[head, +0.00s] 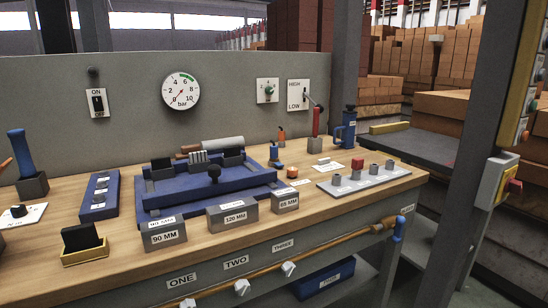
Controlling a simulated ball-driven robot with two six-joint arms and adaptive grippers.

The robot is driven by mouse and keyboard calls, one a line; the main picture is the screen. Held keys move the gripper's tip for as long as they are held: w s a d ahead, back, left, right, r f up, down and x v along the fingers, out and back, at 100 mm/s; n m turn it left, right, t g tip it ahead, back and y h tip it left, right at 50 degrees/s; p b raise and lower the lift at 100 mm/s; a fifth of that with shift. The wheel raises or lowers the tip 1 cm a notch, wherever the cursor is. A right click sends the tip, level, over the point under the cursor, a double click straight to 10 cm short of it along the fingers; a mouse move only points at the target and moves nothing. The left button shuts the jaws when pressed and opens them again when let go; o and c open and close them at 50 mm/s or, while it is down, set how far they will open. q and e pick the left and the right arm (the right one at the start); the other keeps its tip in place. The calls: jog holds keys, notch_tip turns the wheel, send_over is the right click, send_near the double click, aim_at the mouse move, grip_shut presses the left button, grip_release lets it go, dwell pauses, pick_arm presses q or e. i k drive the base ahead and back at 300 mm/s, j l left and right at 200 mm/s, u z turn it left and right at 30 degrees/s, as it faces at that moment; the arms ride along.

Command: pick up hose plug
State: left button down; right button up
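An orange-brown hose (325,244) runs along the front edge of the workbench, held by several white clips. At its right end is a blue end piece (398,228), near the bench's front right corner. This looks like the hose plug, though no label on it can be read. It sits apart from any gripper. Neither of my grippers shows in the head view.
The wooden bench (330,213) carries a blue vise-like fixture (215,185), labelled grey blocks (233,216) and a grey plate with several pegs (345,183). A grey post (466,150) stands right of the hose end. A blue bin (325,279) is underneath.

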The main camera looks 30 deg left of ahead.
aim_at(273, 148)
jog(key=i+j, duration=0.2)
jog(key=i, duration=0.2)
jog(key=i+j, duration=0.25)
jog(key=i, duration=0.15)
